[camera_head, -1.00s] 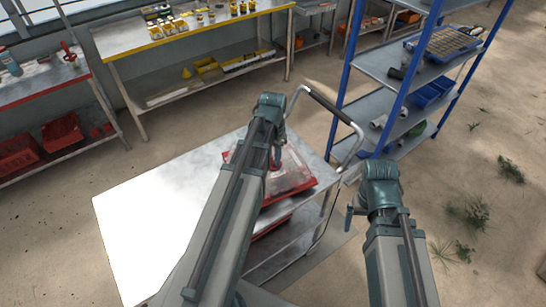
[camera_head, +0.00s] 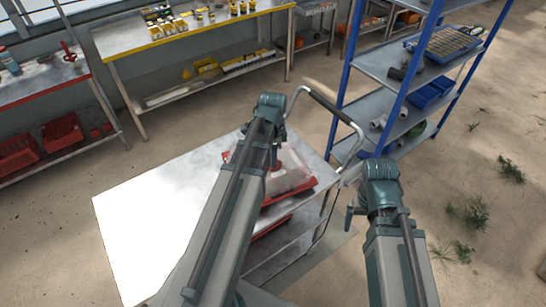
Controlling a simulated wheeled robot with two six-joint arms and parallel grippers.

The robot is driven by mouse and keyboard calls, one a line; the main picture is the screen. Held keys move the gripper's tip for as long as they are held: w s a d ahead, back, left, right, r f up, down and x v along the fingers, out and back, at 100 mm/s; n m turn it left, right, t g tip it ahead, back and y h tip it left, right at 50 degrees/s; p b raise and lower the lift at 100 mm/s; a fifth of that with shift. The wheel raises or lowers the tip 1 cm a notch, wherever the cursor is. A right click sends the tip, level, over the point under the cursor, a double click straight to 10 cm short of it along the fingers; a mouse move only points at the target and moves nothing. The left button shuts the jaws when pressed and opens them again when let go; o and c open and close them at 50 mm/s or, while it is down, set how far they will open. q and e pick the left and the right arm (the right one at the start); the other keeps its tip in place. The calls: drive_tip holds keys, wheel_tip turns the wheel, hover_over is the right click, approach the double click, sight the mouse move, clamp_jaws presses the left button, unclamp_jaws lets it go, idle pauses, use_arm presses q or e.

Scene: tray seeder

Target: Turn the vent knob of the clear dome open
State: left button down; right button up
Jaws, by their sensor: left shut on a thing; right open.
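The clear dome (camera_head: 293,172) sits on a red tray (camera_head: 299,192) at the right end of a metal cart top. My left arm crosses in front of the dome and hides its left part. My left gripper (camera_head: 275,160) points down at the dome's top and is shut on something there. The vent knob is hidden behind the gripper and too small to make out. My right gripper (camera_head: 349,216) hangs to the right of the cart, apart from the dome, open and empty.
The metal cart (camera_head: 150,215) has a bare left top and a push handle (camera_head: 333,108) at its far right. A blue-posted shelf (camera_head: 375,70) stands behind on the right. A yellow-edged bench (camera_head: 190,45) stands at the back. Sandy floor lies open at the right.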

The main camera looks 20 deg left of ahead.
idle(0.5)
use_arm(q)
drive_tip(key=c, duration=0.6)
unclamp_jaws()
drive_tip(key=shift+r, duration=0.1)
wheel_tip(320, 180, up, 14)
drive_tip(key=p, duration=1.3)
drive_tip(key=shift+f+p, duration=0.2)
drive_tip(key=shift+p, duration=0.2)
